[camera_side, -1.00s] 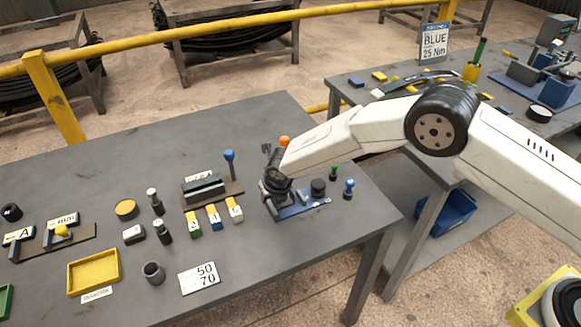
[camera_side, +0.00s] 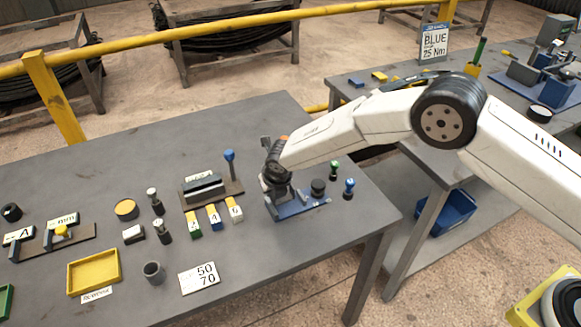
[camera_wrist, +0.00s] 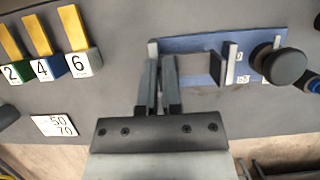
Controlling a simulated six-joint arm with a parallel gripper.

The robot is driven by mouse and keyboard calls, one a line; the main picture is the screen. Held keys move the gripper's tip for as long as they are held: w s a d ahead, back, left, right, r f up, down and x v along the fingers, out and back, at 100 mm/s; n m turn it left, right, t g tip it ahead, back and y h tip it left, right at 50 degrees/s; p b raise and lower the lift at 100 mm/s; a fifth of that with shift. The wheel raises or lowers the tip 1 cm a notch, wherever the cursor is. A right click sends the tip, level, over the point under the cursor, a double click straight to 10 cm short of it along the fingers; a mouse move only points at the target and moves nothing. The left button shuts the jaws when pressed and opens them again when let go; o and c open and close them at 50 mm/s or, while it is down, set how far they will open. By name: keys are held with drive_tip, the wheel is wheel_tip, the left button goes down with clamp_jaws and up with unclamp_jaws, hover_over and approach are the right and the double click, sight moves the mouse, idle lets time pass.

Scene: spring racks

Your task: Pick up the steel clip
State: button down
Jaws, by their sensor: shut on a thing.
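My gripper (camera_wrist: 160,62) is shut with a narrow gap between its fingers, over the left end of the blue plate in the wrist view. A thin light grey piece (camera_wrist: 153,47), which looks like the steel clip, shows at the fingertips; the fingers hide most of it. In the side view my gripper (camera_side: 279,187) is just above the left part of the blue plate (camera_side: 307,207). The clip cannot be made out clearly there.
The blue plate also carries an upright pale plate (camera_wrist: 230,64). A black round knob (camera_wrist: 280,65) stands to its right. Numbered blocks (camera_side: 214,217) and a blue-topped post (camera_side: 230,162) are to the left. A blue-topped stamp (camera_side: 349,188) and a green-topped one (camera_side: 334,170) stand right.

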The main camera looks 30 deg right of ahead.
drive_tip(key=s+d+r, duration=0.5)
drive_tip(key=s+r, duration=0.6)
drive_tip(key=s, duration=0.2)
idle(0.4)
drive_tip(key=shift+s, duration=0.1)
idle(0.4)
drive_tip(key=s+a, duration=0.7)
drive_tip(key=s, duration=0.3)
drive_tip(key=shift+a+f, duration=0.25)
drive_tip(key=shift+w, duration=0.1)
